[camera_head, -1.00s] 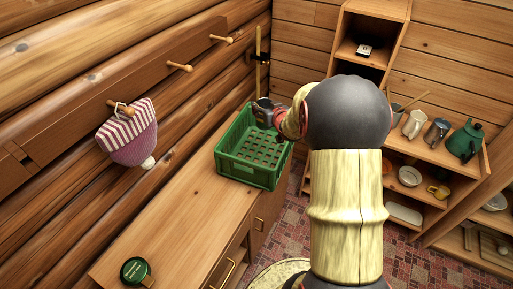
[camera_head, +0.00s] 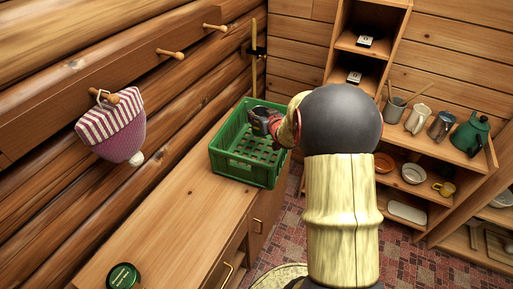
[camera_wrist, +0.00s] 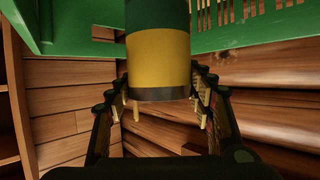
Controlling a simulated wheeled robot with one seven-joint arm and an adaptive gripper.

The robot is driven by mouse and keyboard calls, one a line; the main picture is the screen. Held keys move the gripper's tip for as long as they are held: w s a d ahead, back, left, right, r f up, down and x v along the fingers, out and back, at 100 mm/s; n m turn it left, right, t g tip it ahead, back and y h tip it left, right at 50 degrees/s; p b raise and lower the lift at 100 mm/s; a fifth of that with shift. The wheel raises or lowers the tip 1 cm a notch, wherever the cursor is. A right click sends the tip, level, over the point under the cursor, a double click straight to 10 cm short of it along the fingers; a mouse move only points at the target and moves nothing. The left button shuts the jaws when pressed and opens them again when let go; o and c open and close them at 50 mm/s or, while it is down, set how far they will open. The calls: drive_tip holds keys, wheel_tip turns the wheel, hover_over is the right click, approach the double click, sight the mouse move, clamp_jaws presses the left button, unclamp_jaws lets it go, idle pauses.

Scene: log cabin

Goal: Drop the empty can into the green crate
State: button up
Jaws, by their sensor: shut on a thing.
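The green crate (camera_head: 232,170) stands on the wooden counter against the log wall, with a slotted floor and open top. My gripper (camera_head: 262,118) is at the crate's opening, near its back right part. In the wrist view my gripper (camera_wrist: 158,82) is shut on the can (camera_wrist: 158,62), which has a yellow band, a green part and a dark rim. The can sits between the two fingers. The crate's green walls (camera_wrist: 255,30) show behind it in the wrist view. In the head view the can is hidden or too small to make out.
A green-lidded round tin (camera_head: 123,276) stands on the near end of the counter (camera_head: 180,225). A striped knit hat (camera_head: 118,130) hangs from a wall peg. The counter's middle is clear.

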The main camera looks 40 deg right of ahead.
drive_tip(key=o, duration=1.2)
drive_tip(key=shift+s, duration=0.1)
drive_tip(key=v, duration=1.1)
drive_tip(key=shift+s+a+r, duration=0.1)
drive_tip(key=shift+s+a, duration=0.1)
drive_tip(key=shift+s, duration=0.15)
drive_tip(key=a+r+g, duration=0.1)
drive_tip(key=a+r, duration=0.4)
drive_tip(key=a, duration=0.1)
drive_tip(key=s+a+r+n+g+y, duration=0.1)
drive_tip(key=s+a+g, duration=0.1)
drive_tip(key=s+a, duration=0.4)
drive_tip(key=s+a+r+n+g+y, duration=0.1)
drive_tip(key=s+a+n+g+y, duration=0.1)
drive_tip(key=s+a, duration=0.5)
drive_tip(key=s+a+r+n+g+y, duration=0.1)
drive_tip(key=s+a+y, duration=0.1)
drive_tip(key=s+a, duration=0.5)
drive_tip(key=shift+s+a+g, duration=0.1)
drive_tip(key=shift+a+g, duration=0.3)
drive_tip(key=shift+a, duration=2.95)
